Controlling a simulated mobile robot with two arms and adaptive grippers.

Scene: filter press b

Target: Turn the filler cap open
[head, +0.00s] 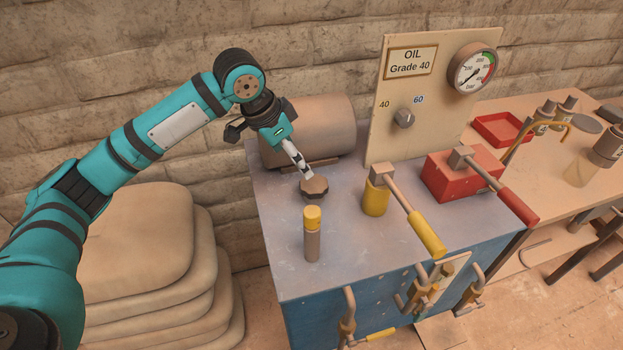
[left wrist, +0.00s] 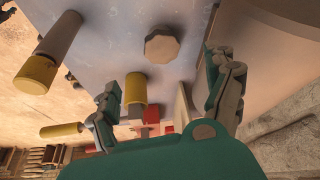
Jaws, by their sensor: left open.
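The filler cap (head: 314,189) is a brown, faceted knob on the grey bench top, in front of the large brown cylinder. In the left wrist view the cap (left wrist: 162,45) shows whole at the top middle, beyond the fingertips. My left gripper (head: 304,172) reaches down from the left, close above and behind the cap. In the left wrist view its two fingers (left wrist: 166,95) are spread wide with nothing between them, and they look apart from the cap. My right gripper is not in view.
A yellow-topped cylinder (head: 312,235) stands in front of the cap. A yellow-handled lever (head: 408,215) and a red pump box (head: 455,177) are to the right. The brown cylinder (head: 325,125) and an upright gauge panel (head: 436,115) stand behind. Stacked sacks (head: 150,250) lie left.

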